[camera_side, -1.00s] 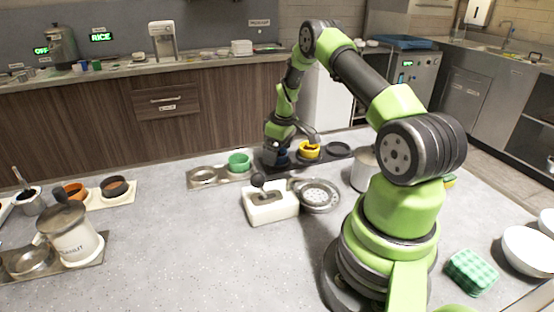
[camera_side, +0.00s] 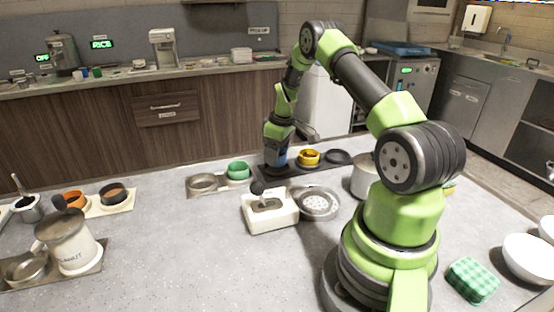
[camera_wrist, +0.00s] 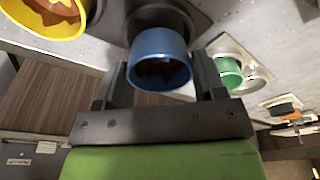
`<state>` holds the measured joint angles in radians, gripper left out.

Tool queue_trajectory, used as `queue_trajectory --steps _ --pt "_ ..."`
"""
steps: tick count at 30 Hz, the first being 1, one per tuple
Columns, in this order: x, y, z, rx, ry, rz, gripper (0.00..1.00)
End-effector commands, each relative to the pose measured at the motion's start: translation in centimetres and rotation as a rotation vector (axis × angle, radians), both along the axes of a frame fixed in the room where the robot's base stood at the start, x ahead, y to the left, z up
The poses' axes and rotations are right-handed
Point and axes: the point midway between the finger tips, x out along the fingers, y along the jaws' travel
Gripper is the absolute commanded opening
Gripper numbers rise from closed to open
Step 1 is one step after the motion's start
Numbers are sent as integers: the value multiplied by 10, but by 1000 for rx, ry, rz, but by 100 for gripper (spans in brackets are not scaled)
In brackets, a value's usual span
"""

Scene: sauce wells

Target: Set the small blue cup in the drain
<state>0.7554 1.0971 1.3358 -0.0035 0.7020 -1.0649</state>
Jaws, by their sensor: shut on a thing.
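The small blue cup (camera_wrist: 158,62) is between the fingers of my gripper (camera_wrist: 160,75) in the wrist view, with brown residue inside. In the side view my gripper (camera_side: 276,162) is shut on the blue cup over the left end of the dark well strip; only a bit of blue shows. I cannot tell whether the cup is clear of its well. The drain (camera_side: 317,203), a round perforated metal dish, is in front and to the right of my gripper, with no cup on it.
A yellow cup (camera_side: 309,158) is just right of my gripper, and a green cup (camera_side: 238,170) is to its left. A white box with a dark lever (camera_side: 270,212) stands left of the drain. A metal pot (camera_side: 364,176) stands to the right.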

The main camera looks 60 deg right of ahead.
Motion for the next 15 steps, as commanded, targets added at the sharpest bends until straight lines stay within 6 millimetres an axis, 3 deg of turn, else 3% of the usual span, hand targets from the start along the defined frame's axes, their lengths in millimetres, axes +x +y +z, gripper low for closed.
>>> queue_trajectory --steps 3,9,15 --pt "1 -1 28 -4 -4 0 40" --pt "0 0 62 -1 -3 3 40" --pt "-18 9 69 13 -3 109 40"
